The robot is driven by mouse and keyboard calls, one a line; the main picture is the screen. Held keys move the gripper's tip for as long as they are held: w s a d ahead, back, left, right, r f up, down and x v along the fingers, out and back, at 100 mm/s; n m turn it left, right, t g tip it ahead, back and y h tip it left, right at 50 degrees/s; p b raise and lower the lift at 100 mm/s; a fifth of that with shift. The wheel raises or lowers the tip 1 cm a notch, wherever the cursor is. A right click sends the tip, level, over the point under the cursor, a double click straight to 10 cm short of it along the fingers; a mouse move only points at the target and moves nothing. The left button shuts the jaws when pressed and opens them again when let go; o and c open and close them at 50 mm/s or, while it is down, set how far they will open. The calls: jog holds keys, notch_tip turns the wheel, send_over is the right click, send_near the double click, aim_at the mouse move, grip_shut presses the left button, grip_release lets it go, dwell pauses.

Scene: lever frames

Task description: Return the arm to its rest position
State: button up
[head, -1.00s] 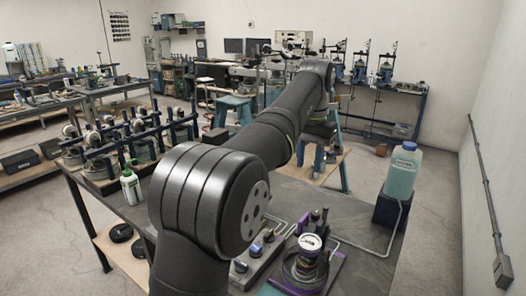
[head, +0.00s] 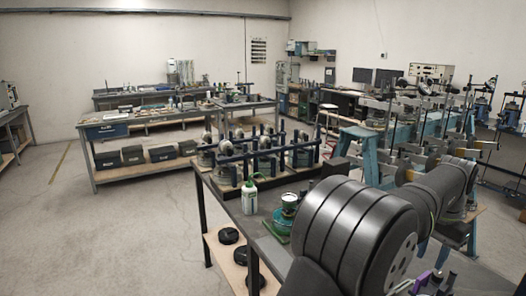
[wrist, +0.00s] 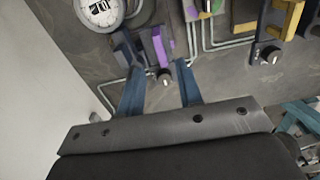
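My arm fills the lower right of the head view, reaching away over the grey workbench (head: 272,232). Its far end is partly hidden among the equipment there, and I cannot make out my gripper in that view. In the wrist view my gripper (wrist: 160,68) shows as two blue fingers set well apart, with nothing held between them. Beyond the fingers, a knob (wrist: 165,75) and a purple part (wrist: 160,46) sit on the bench. A round dial gauge (wrist: 100,12) is at the upper left.
A row of dial devices (head: 262,150) and a white-green bottle (head: 249,196) stand on the bench left of my arm. Blue trestles (head: 360,140) stand behind. Tubes (wrist: 215,46) run across the bench top. Open floor lies at left in the head view.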

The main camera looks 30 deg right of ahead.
aim_at(424, 276)
jog(key=shift+f, duration=2.8)
notch_tip(424, 276, up, 19)
jog(key=s+n, duration=0.2)
jog(key=n, duration=0.4)
jog(key=shift+s+a+n, duration=0.15)
jog(key=shift+n, duration=0.15)
dwell(0.5)
jog(key=shift+o, duration=0.2)
